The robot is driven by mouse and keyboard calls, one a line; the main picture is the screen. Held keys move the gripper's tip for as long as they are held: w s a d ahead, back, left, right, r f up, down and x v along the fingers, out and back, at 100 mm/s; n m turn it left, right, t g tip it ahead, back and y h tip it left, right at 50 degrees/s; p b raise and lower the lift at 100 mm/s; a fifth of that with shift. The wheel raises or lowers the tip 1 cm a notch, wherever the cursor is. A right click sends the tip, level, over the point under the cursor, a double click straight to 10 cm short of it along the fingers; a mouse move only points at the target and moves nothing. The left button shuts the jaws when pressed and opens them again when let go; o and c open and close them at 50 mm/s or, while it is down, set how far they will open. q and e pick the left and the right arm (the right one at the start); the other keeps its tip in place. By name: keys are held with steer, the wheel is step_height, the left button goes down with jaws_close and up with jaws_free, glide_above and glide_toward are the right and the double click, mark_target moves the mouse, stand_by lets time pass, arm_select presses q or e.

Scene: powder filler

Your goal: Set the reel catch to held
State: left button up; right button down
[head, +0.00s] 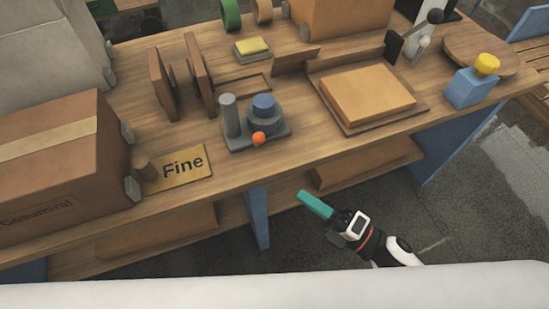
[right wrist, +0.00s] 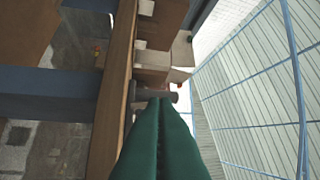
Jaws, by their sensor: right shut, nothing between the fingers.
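A small grey base (head: 245,138) stands near the front edge of the table. On it are a grey post (head: 230,115), a blue stepped cylinder (head: 264,106) and an orange ball (head: 259,138) at the front; this looks like the reel and its catch, but I cannot tell which setting it is in. My right gripper (head: 306,198), with teal fingers, is shut and empty in front of the table edge, apart from the base and to its lower right. Its shut fingers (right wrist: 163,102) fill the lower middle of the right wrist view. My left gripper is not in view.
A "Fine" card (head: 183,169) and a large cardboard box (head: 62,170) are at the left. An orange-topped tray (head: 345,127), a blue block with a yellow knob (head: 470,88) and a black-knobbed lever (head: 434,17) are at the right. The wooden table edge (right wrist: 118,85) runs close beside my fingers.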

mark_target(259, 138)
steer(key=p+x, duration=0.2)
steer(key=x, duration=0.7)
steer(key=shift+r, duration=0.15)
steer(key=shift+w+a+r+p, duration=0.1)
steer(key=shift+w+r+p, duration=0.1)
steer(key=shift+w, duration=0.75)
steer(key=shift+w+a+r+p, duration=0.1)
steer(key=shift+w+a+p, duration=0.05)
steer(key=shift+w, duration=0.85)
steer(key=r+p, duration=0.1)
steer(key=p, duration=0.3)
steer(key=w+r+m+g+h+p, duration=0.1)
steer(key=p, duration=0.3)
steer(key=m+h+p, duration=0.1)
steer(key=p, duration=0.3)
steer(key=shift+w+a+r+g+p, duration=0.3)
steer(key=shift+w+r+g, duration=0.05)
steer(key=shift+r+g, duration=0.05)
steer(key=shift+w+h+p, duration=0.15)
steer(key=shift+h+p, duration=0.15)
steer(key=shift+h, duration=0.1)
steer(key=shift+w+a, duration=0.1)
steer(key=shift+w, duration=0.15)
steer(key=shift+f, duration=0.1)
